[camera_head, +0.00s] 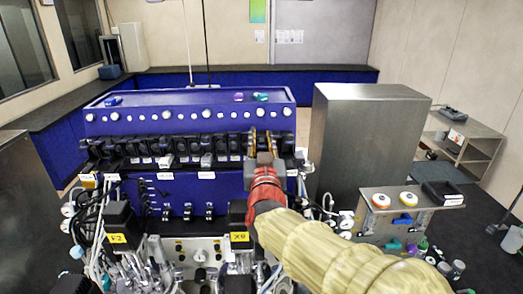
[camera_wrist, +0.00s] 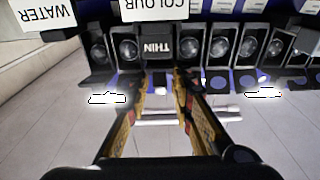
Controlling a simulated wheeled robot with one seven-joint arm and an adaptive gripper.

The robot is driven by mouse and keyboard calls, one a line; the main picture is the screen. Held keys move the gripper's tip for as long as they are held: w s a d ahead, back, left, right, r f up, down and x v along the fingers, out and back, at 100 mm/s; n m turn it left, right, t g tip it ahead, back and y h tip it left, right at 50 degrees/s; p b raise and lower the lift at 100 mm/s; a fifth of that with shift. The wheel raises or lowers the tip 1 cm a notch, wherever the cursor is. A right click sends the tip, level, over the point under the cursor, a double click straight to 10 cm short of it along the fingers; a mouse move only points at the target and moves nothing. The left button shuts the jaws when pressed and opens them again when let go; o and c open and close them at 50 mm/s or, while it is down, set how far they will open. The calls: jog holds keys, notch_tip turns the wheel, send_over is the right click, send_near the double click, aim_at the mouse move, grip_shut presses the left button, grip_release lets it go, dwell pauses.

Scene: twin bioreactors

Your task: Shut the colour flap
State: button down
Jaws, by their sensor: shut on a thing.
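My gripper (camera_head: 263,137) is at the right part of the row of black flaps on the blue bioreactor. My gripper and wrist hide the flap in the head view.
A WATER label (camera_wrist: 43,15) and round-faced black units flank the flap. The blue bioreactor housing (camera_head: 190,118) has knobs along its top. Tubing and yellow-labelled black boxes (camera_head: 118,238) crowd the front. A grey metal cabinet (camera_head: 365,135) stands close on the right.

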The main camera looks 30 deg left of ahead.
jog(key=shift+f+t+y+b, duration=0.3)
jog(key=shift+f+t+b, duration=0.15)
jog(key=shift+b, duration=1.95)
jog(key=shift+r+t+b, duration=0.2)
jog(key=shift+t+b, duration=0.05)
jog(key=shift+b, duration=0.15)
jog(key=c, duration=1.8)
grip_release()
jog(key=shift+c, duration=0.2)
jog(key=shift+r, duration=0.1)
notch_tip(320, 180, up, 10)
jog(key=shift+f, duration=0.1)
